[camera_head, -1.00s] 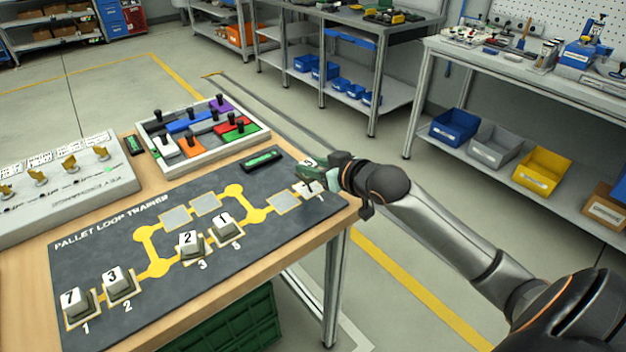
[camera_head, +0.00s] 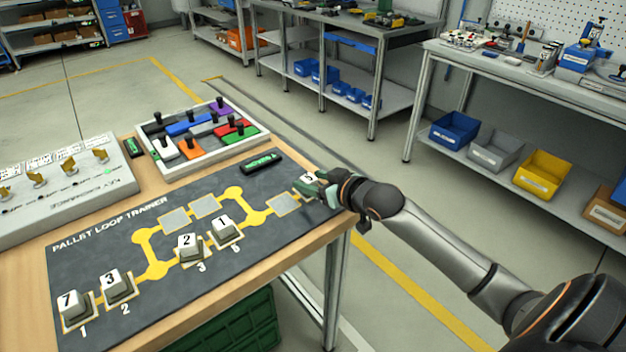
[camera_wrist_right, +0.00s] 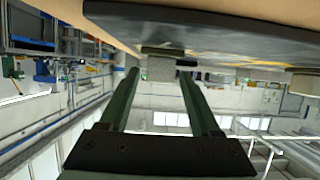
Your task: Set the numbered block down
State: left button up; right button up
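The white numbered block marked 5 (camera_head: 308,179) is at the far right end of the dark pallet loop board (camera_head: 110,265), at the rightmost pad. My right gripper (camera_head: 318,189) is around it and hides much of it and its pad. In the right wrist view the block (camera_wrist_right: 160,67) shows between the fingertips (camera_wrist_right: 160,78), its base against the board's surface. The two fingers are apart, with a narrow gap seen at its sides. Blocks 7 (camera_head: 74,306), 3 (camera_head: 116,284), 2 (camera_head: 190,247) and 1 (camera_head: 225,230) sit on other pads. My left gripper is not in view.
An empty pad (camera_head: 283,204) lies just left of block 5. A small green-screened display (camera_head: 262,162) stands behind it. A tray of coloured pieces (camera_head: 246,147) and a grey control panel (camera_head: 60,201) are farther back. The table's edge is close to my right gripper.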

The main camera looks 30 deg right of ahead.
jog(key=shift+r, duration=0.2)
jog(key=p+v, duration=0.1)
jog(key=v, duration=1.1)
jog(key=shift+a, duration=0.1)
